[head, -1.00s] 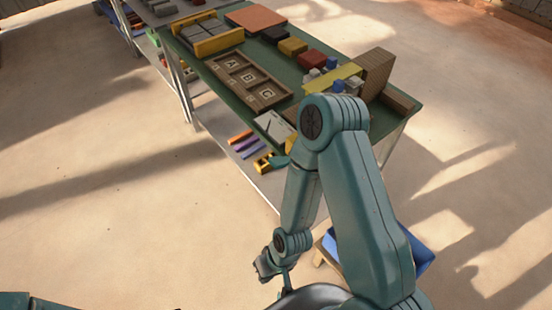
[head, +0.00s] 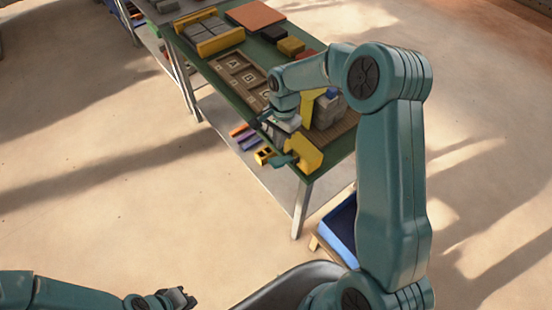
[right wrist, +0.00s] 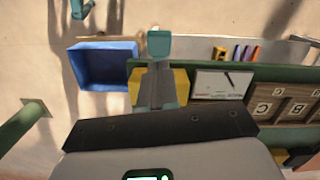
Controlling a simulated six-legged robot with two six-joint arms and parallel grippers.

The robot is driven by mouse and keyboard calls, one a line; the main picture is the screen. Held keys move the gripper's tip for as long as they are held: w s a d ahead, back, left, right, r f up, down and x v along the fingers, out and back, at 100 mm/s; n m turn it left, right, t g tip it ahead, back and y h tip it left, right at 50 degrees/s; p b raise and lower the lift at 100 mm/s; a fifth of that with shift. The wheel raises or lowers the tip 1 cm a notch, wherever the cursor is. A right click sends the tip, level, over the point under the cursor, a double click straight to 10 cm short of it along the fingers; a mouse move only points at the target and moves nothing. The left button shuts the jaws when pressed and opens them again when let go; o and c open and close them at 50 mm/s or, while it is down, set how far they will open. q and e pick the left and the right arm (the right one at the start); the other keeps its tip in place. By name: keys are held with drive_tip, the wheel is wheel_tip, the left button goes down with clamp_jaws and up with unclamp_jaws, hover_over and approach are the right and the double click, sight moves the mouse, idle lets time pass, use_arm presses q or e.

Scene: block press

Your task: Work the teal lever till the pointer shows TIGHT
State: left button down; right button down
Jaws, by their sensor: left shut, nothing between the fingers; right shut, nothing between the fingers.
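The teal lever (right wrist: 159,45) shows its end just past my right fingertips in the right wrist view. It also shows at the near table edge in the head view (head: 282,160), by the yellow press (head: 307,152). My right gripper (right wrist: 156,72) is shut and empty, its fingers over the press and close to the lever. I cannot tell if they touch it. It shows from behind in the head view (head: 276,138). A white panel with fine marks (right wrist: 218,84) lies beside the press; its pointer reading is too small to tell. My left gripper (head: 180,298) is shut and empty, low and away from the table.
The green table (head: 215,80) also carries a lettered brown tray (head: 240,78), grey blocks (head: 327,111) and a yellow-ended holder (head: 220,40). A blue bin (right wrist: 106,66) stands low beside the table. Small coloured bars (right wrist: 246,53) lie on the lower shelf. Floor to the left is clear.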

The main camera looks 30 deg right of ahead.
sight(277, 161)
drive_tip(key=shift+d+r, duration=0.1)
drive_tip(key=shift+r, duration=0.1)
drive_tip(key=shift+f, duration=0.2)
drive_tip(key=shift+s+a+f+b, duration=0.1)
drive_tip(key=shift+a+f+b, duration=0.1)
drive_tip(key=shift+f+b, duration=1.15)
drive_tip(key=shift+a+f+b, duration=0.15)
drive_tip(key=shift+f+b, duration=0.35)
drive_tip(key=shift+f, duration=1.5)
drive_tip(key=shift+f, duration=0.1)
